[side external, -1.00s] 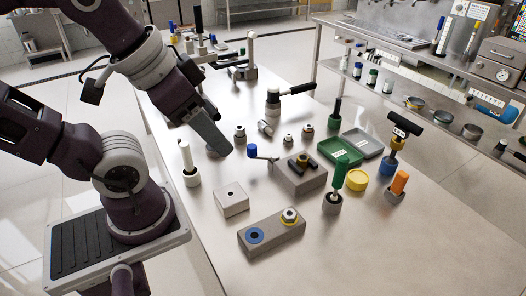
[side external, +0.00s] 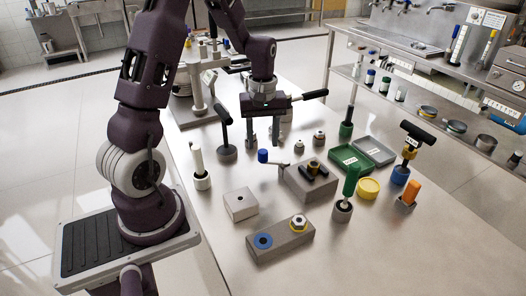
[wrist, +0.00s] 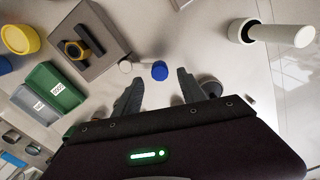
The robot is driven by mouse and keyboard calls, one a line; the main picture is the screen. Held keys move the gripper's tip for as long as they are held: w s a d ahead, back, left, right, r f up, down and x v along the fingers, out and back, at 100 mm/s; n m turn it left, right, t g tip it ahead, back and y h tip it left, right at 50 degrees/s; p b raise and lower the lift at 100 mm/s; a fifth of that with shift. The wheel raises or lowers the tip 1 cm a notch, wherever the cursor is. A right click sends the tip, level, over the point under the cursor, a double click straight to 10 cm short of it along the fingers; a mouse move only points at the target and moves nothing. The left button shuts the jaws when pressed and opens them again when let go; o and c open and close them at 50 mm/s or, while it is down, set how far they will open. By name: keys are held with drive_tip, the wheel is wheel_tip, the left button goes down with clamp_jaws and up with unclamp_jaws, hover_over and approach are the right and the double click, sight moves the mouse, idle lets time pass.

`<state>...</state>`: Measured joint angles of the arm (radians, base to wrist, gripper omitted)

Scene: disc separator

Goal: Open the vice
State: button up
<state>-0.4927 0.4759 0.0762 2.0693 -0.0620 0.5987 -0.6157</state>
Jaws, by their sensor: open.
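The vice (side external: 306,186) is a grey block with dark jaws on top, standing mid-table. The jaws have a yellow-rimmed dark round part between them. A thin lever with a blue knob (side external: 263,156) sticks out from its left side. My gripper (side external: 263,143) points down, open and empty, just behind or above the knob. In the wrist view, the blue knob (wrist: 160,70) shows between the two fingertips of my gripper (wrist: 160,78), apart from both. The vice (wrist: 88,38) is to its upper left there. The exact height gap is unclear.
A white-handled tool (side external: 199,165) and a black-handled tool (side external: 226,140) stand left of the vice. A green-handled tool (side external: 348,188) and a yellow dish (side external: 368,188) are to its right, green and grey trays (side external: 355,160) behind. A grey block (side external: 240,204) is in front.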

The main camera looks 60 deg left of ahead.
sight(263, 151)
wheel_tip(263, 151, down, 5)
drive_tip(key=shift+r, duration=0.2)
clamp_jaws()
idle(1.3)
